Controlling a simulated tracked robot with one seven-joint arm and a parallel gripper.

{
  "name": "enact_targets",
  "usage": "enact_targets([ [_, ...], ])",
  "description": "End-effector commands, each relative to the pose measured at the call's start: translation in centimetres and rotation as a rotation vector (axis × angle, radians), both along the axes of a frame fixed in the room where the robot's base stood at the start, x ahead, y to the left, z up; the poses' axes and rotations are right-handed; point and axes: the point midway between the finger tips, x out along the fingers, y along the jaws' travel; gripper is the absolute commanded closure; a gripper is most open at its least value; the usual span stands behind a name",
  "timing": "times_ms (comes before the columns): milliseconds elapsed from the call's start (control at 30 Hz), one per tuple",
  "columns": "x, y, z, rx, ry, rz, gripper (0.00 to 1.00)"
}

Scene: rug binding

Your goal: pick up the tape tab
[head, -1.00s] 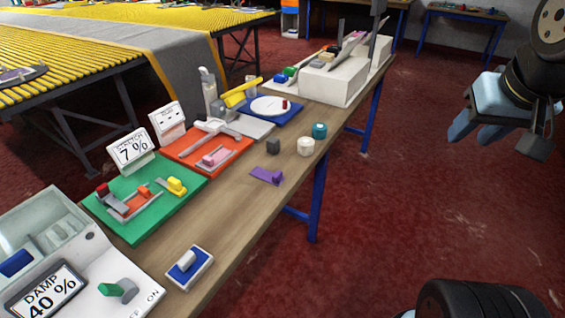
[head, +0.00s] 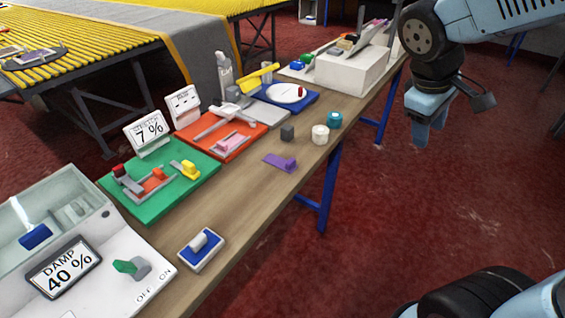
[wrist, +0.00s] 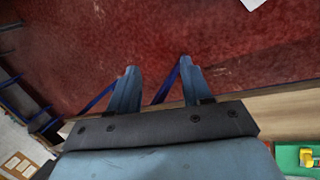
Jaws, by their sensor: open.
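A flat purple tab with a raised block (head: 281,162) lies on the wooden table near its right edge in the head view; it looks like the tape tab. A similar pink piece (head: 230,144) lies on the orange board, so I cannot be fully sure which is meant. My gripper (head: 429,132) hangs in the air beyond the table's right edge, well to the right of the purple tab. It is open and empty. In the wrist view its two fingers (wrist: 158,72) stand apart over red floor, and the purple tab does not show there.
A dark block (head: 287,132), a white roll (head: 320,134) and a teal roll (head: 335,120) stand close to the purple tab. A white box (head: 350,72) stands farther back. A blue-and-white block (head: 201,249) lies at the front. Bare wood lies between.

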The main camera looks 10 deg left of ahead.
Motion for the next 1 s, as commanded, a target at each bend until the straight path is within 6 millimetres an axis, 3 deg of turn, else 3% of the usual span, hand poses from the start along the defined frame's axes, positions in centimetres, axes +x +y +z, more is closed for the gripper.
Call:
enact_targets([
  [200, 2.3, 5.1, -3.1, -0.234, 0.09, 0.302, 0.51],
  [500, 3.8, 13.6, -7.4, -0.567, 0.15, 0.718, 0.51],
  [767, 2.8, 22.4, -11.9, -0.873, 0.149, 1.074, 0.51],
  [1000, 0.1, 29.7, -15.8, -1.124, 0.11, 1.346, 0.51],
])
